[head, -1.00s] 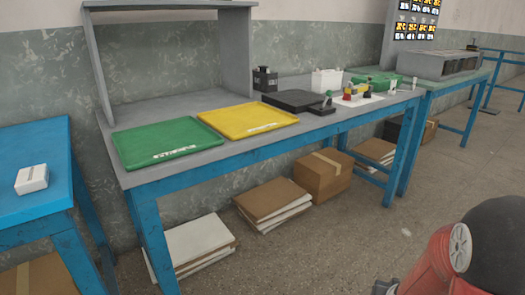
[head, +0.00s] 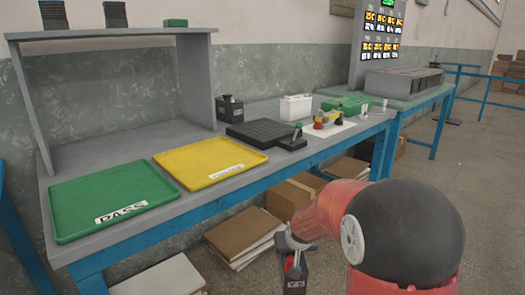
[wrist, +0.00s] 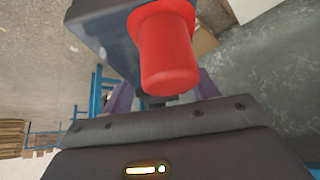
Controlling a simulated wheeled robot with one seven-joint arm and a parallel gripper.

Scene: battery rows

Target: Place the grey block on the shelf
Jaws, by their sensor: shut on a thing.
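My gripper (head: 292,250) hangs at the lower middle of the head view, in front of the bench. It is shut on a dark grey block (head: 295,281) with a red terminal and a pale label, clear of the bench. In the wrist view the block (wrist: 98,35) shows dark at the top, with its red terminal (wrist: 168,55) close to the camera. The grey shelf (head: 120,32) stands over the left back of the bench. Its top bears two dark stacks (head: 115,14) and a green piece (head: 175,22).
On the bench lie a green PASS tray (head: 85,217), a yellow tray (head: 200,172) and a black plate (head: 262,133). Another dark block (head: 230,108) stands behind them. A white box (head: 295,107) and a green item (head: 345,106) sit further right. Cartons (head: 240,230) lie below.

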